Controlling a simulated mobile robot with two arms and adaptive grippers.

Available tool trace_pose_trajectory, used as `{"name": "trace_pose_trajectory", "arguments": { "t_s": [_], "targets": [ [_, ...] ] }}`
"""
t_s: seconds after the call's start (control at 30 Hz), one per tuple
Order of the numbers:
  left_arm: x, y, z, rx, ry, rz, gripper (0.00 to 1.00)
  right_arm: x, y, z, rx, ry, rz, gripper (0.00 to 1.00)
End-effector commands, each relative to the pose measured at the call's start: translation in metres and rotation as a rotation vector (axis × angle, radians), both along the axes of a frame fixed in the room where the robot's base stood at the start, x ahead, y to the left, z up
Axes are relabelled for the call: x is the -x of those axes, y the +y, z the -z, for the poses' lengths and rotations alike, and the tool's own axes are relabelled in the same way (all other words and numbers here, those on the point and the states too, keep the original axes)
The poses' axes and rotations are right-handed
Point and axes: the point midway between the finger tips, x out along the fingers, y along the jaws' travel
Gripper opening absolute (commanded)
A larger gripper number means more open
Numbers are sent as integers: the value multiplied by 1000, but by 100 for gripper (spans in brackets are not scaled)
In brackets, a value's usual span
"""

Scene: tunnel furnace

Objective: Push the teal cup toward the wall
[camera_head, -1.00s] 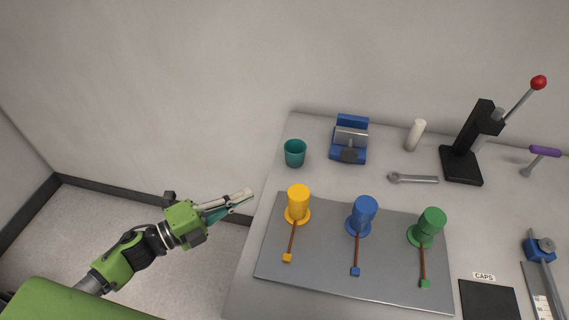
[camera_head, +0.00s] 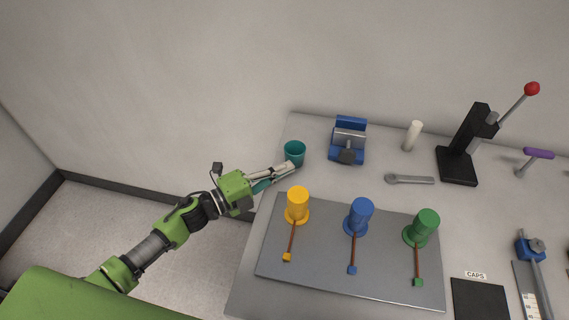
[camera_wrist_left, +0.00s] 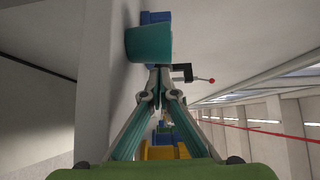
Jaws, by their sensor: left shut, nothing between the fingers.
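The teal cup (camera_head: 295,152) stands upright near the table's left end, in front of the wall. In the left wrist view the cup (camera_wrist_left: 149,43) is just beyond my fingertips. My left gripper (camera_head: 291,166) is shut and empty, with its tips at the near side of the cup. I cannot tell whether they touch it. In the left wrist view its fingers (camera_wrist_left: 158,74) come together at the tips. My right gripper is not in view.
A blue vise (camera_head: 347,141) stands right of the cup. A yellow cylinder (camera_head: 297,203), a blue one (camera_head: 361,214) and a green one (camera_head: 426,223) stand on a grey plate (camera_head: 320,280) in front.

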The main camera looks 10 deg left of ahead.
Motion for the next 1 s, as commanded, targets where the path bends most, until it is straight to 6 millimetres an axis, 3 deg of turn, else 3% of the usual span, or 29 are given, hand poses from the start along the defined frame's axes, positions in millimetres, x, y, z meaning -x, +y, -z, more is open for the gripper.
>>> {"name": "trace_pose_trajectory", "arguments": {
  "t_s": [0.57,0.67,1.0],
  "targets": [
    [-12,0,1,0,-1,0,0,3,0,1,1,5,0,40],
    [-23,0,2,-1,-4,0,0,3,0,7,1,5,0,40],
    [-87,0,4,0,-4,0,0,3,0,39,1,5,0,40]
  ]
}}
